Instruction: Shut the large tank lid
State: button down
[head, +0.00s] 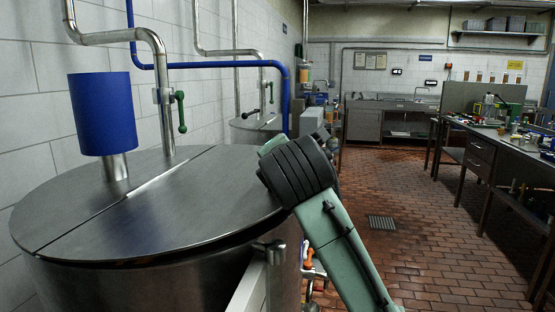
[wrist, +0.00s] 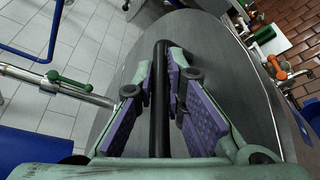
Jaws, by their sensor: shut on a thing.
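The large tank (head: 150,285) stands at the left in the head view, a broad steel drum. Its lid (head: 215,180) is the right part of the round top. It lies flat, nearly level with the fixed left part (head: 75,200), and a bright strip shows along part of the seam. In the wrist view the lid (wrist: 205,45) is a grey surface beneath my gripper. My gripper (wrist: 170,75) is shut on a black bar handle (wrist: 160,105), with a purple-padded finger on each side. In the head view my arm hides the handle and fingertips at the lid's right edge.
A blue cylinder (head: 104,115) and a steel pipe with a green valve lever (head: 180,112) rise from the tank's fixed top. A smaller tank (head: 258,125) stands behind. A cluttered workbench (head: 480,140) is at the right; the tiled floor (head: 420,240) between is open.

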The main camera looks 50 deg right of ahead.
jog(key=shift+f+m+b, duration=0.3)
jog(key=shift+f+b, duration=0.5)
jog(key=shift+f, duration=0.55)
jog(key=c, duration=2)
grip_release()
jog(key=shift+a+f, duration=0.1)
jog(key=shift+o, duration=0.4)
jog(key=shift+s, duration=0.1)
jog(key=shift+s+a+r, duration=0.15)
jog(key=shift+s+r, duration=0.1)
jog(key=shift+s, duration=0.05)
jog(key=v, duration=1)
jog(key=shift+s+a+f, duration=0.15)
jog(key=shift+a, duration=0.05)
jog(key=shift+s+a, duration=0.3)
jog(key=shift+s, duration=0.05)
